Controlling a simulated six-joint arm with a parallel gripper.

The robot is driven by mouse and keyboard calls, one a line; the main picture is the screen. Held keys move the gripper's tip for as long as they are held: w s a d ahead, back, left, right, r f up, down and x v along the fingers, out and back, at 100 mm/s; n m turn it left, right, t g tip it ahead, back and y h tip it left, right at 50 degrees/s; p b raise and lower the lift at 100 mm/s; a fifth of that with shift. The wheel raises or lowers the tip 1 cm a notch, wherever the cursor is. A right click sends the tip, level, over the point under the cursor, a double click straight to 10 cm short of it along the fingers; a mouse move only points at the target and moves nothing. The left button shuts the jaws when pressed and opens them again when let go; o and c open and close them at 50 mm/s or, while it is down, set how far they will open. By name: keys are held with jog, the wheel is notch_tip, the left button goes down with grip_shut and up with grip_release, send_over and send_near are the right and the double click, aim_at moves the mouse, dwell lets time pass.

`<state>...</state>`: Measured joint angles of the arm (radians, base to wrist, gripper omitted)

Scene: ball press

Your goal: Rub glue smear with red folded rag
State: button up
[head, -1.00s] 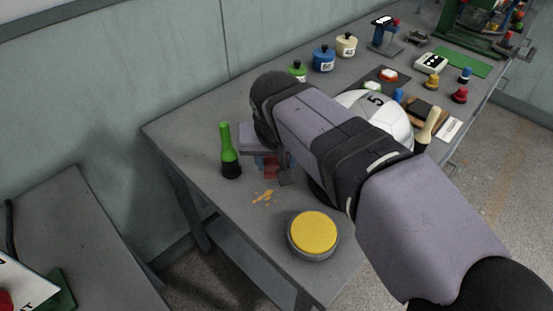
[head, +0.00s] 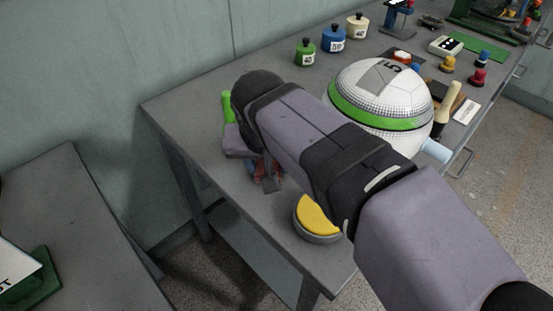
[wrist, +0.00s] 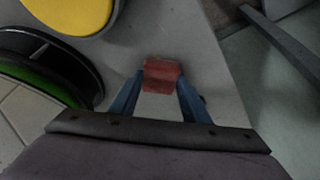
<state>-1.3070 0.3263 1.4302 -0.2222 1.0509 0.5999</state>
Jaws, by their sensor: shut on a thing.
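My gripper (wrist: 161,82) is shut on the red folded rag (wrist: 162,72), which sits between the two blue fingers in the wrist view. In the head view only a bit of the rag (head: 279,173) shows beside the dark wrist parts, low over the grey table near its front-left part. I cannot tell whether the rag touches the tabletop. The orange-tan glue smear is not visible now; my arm and gripper cover that area in the head view.
A yellow button (head: 318,215) in a grey base stands close to the right of the gripper. A green bottle (head: 227,104) is partly hidden behind my arm. A large white ball-like machine (head: 382,92) with a green band stands behind. The table's left corner is bare.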

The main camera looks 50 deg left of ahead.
aim_at(255, 181)
jog(key=s+b, duration=0.1)
jog(key=s, duration=0.3)
jog(key=shift+f, duration=0.15)
jog(key=shift+w+p, duration=0.4)
jog(key=shift+w, duration=1.3)
jog(key=shift+w+p, duration=1.05)
jog(key=shift+w, duration=1.25)
notch_tip(255, 181, up, 3)
jog(key=shift+w+f+p, duration=0.1)
jog(key=shift+p, duration=0.75)
notch_tip(255, 181, up, 6)
jog(key=p, duration=0.5)
jog(key=shift+f+p, duration=0.2)
jog(key=shift+p, duration=0.1)
